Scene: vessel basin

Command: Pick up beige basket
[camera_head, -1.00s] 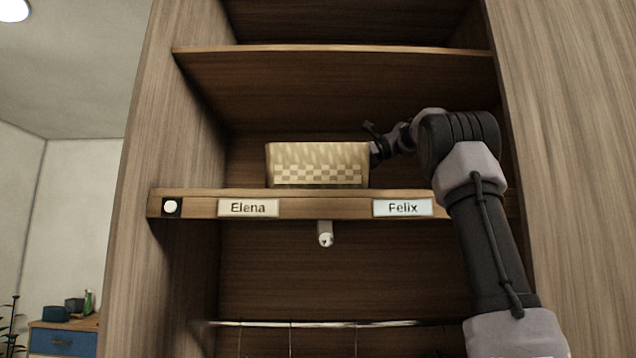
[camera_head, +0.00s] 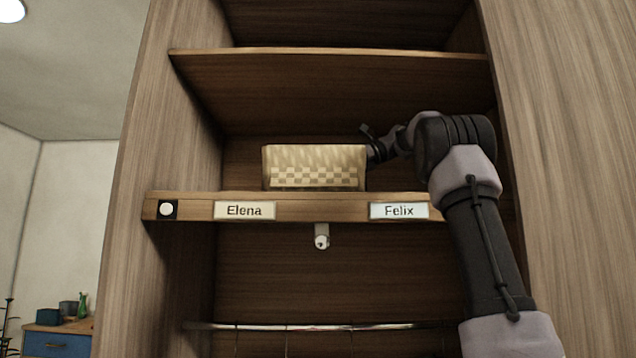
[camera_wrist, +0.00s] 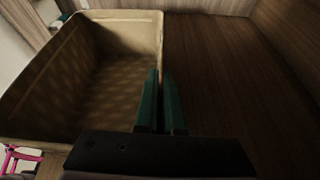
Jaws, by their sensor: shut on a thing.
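The beige basket (camera_head: 314,168) has a woven checker pattern and stands upright on the middle shelf, above the "Elena" and "Felix" labels. In the wrist view the open-topped basket (camera_wrist: 75,100) fills the left side and its inside looks empty. My gripper (camera_head: 372,150) is at the basket's right side in the head view. In the wrist view its two dark green fingers (camera_wrist: 161,95) are shut on the basket's right wall, one inside and one outside. In the head view the fingertips are hidden by the basket.
The shelf board (camera_head: 290,207) runs under the basket, and an upper shelf (camera_head: 330,54) is above it. Side walls of the cabinet close in left and right. The shelf is free left of the basket. A metal rail (camera_head: 330,327) runs below.

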